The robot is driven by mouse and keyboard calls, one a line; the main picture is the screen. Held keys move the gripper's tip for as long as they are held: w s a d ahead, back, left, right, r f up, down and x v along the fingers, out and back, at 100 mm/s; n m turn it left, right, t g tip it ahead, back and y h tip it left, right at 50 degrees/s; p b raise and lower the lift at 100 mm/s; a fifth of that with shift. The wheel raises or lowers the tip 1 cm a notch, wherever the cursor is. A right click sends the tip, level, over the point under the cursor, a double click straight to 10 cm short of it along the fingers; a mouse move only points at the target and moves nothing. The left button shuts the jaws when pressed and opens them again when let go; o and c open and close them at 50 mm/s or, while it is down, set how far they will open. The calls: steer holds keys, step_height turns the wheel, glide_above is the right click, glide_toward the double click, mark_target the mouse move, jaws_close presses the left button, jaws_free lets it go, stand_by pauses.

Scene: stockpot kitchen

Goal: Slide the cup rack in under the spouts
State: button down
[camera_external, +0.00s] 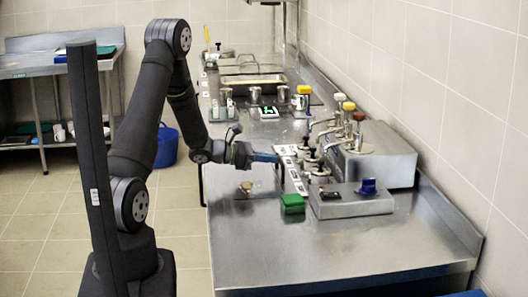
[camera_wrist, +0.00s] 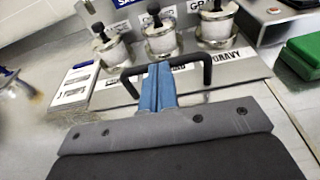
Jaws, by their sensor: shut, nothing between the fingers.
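The cup rack (camera_external: 292,178) is a pale metal tray on the steel counter, holding three lidded cups with black knobs. In the wrist view the rack (camera_wrist: 240,68) shows a black bar handle (camera_wrist: 190,62) on its near side and a "GRAVY" label. The spouts (camera_external: 318,122) belong to the pump dispenser beside the rack, to its right. My gripper (camera_external: 277,158) is shut and empty, its blue fingers at the rack's near side. In the wrist view the gripper (camera_wrist: 159,70) overlaps the middle of the handle; I cannot tell whether they touch.
A green block (camera_external: 292,203) lies near the rack's front end, beside a grey box with a blue knob (camera_external: 368,187). A white labelled card (camera_wrist: 76,84) lies left of the rack in the wrist view. The front counter (camera_external: 300,250) is clear.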

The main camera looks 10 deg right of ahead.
steer(key=shift+d, duration=0.9)
steer(key=shift+d+r, duration=0.1)
steer(key=shift+r, duration=0.05)
steer(key=a, duration=0.4)
steer(key=a+r, duration=0.1)
steer(key=a, duration=0.4)
steer(key=a+r, duration=0.1)
steer(key=a, duration=0.4)
steer(key=shift+a+r, duration=0.2)
steer(key=shift+d, duration=0.1)
steer(key=d+f, duration=0.1)
steer(key=d, duration=0.8)
steer(key=d+f, duration=0.1)
steer(key=d, duration=0.3)
steer(key=shift+d+f, duration=0.3)
steer(key=shift+d, duration=0.05)
steer(key=c, duration=2.1)
jaws_free()
